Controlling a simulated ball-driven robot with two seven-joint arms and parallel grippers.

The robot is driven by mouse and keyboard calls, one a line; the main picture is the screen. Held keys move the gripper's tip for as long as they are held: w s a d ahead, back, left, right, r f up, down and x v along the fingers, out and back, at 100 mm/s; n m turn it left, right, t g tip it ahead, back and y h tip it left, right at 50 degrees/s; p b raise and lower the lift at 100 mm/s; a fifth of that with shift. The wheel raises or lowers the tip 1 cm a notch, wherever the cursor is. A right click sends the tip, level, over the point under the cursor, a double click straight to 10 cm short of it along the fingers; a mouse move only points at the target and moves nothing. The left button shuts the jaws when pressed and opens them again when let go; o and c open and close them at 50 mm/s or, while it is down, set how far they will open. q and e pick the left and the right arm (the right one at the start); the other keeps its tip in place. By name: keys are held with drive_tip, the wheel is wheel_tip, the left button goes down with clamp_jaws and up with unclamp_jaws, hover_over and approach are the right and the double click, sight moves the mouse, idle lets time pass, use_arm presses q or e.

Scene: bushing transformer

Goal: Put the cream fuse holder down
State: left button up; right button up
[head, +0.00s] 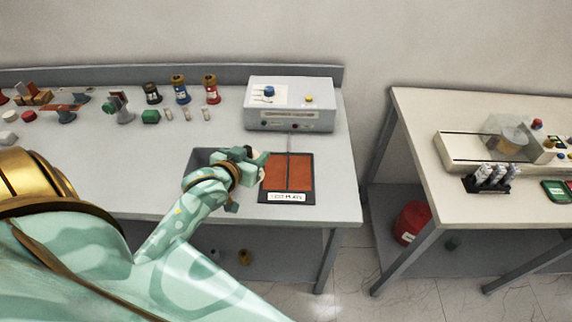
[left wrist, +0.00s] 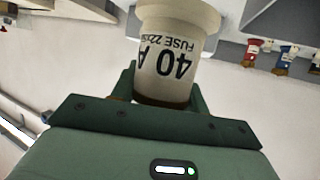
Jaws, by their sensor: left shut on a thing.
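The cream fuse holder (left wrist: 175,52) fills the upper middle of the left wrist view. It has a wide cream collar and dark print reading "40 A" and "FUSE", upside down in the picture. My left gripper (head: 258,164) is shut on it, with green fingers on either side of its lower end. In the head view the gripper is over the left edge of the test plate (head: 273,198), which has two orange-brown panels. The holder is mostly hidden there by the gripper, and I cannot tell whether it touches anything. My right gripper is out of view.
A grey box with knobs (head: 290,105) stands behind the plate, joined by a cable. Black, blue and red fuse holders (head: 181,90) and small parts stand at the back left. A dark tray (head: 207,156) lies left of the plate. Another table (head: 462,195) stands right, across a gap.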

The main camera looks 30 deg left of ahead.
use_arm(q)
drive_tip(key=w+f+b, duration=0.1)
drive_tip(key=w+f, duration=0.2)
drive_tip(key=w+d+f+b, duration=0.1)
drive_tip(key=w+f, duration=0.2)
drive_tip(key=f, duration=0.1)
drive_tip(key=w+f+b, duration=0.2)
drive_tip(key=w+f, duration=0.1)
drive_tip(key=f, duration=0.1)
drive_tip(key=shift+w+d+f, duration=0.1)
drive_tip(key=shift+w+d, duration=0.1)
drive_tip(key=shift+w, duration=0.2)
drive_tip(key=o, duration=1.2)
drive_tip(key=shift+f, duration=0.1)
drive_tip(key=shift+c, duration=0.2)
